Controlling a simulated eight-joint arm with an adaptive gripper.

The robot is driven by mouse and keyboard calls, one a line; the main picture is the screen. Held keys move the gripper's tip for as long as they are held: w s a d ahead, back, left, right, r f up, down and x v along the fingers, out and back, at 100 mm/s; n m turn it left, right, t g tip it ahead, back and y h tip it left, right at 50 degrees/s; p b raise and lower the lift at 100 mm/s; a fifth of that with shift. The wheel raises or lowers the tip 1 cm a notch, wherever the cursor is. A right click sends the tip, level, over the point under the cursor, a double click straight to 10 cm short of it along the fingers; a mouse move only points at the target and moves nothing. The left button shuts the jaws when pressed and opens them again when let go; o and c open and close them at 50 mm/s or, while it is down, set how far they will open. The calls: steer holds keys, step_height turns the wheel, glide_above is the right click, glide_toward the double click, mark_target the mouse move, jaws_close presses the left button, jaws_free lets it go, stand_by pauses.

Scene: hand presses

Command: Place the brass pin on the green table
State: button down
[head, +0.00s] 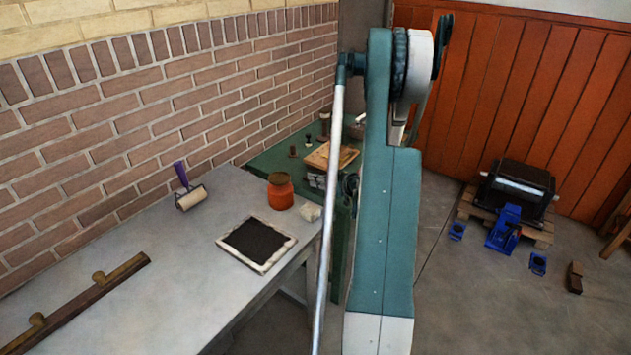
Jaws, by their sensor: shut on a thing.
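The green table (265,164) stands against the brick wall, beyond the grey table. Its right part is hidden behind my arm. My gripper (349,187) shows as a small dark shape at the green table's near right edge, partly covered by my arm. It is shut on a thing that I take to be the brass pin. The pin itself is too small and too hidden to make out. I cannot tell how high it is above the table top.
The green table bears a wooden board (318,157), metal blocks (316,180) and small upright pieces (292,151). The grey table (150,255) holds an orange jar (280,192), a roller (190,197) and a black inked slab (254,241). A pallet (540,236) stands right.

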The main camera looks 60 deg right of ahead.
steer(key=shift+f, duration=0.15)
steer(key=c, duration=3.1)
jaws_free()
steer(key=o, duration=0.5)
steer(key=shift+s+r, duration=0.15)
steer(key=shift+r, duration=0.1)
steer(key=p+v, duration=0.2)
steer(key=v, duration=0.9)
steer(key=shift+s+a, duration=0.1)
steer(key=shift+s, duration=0.3)
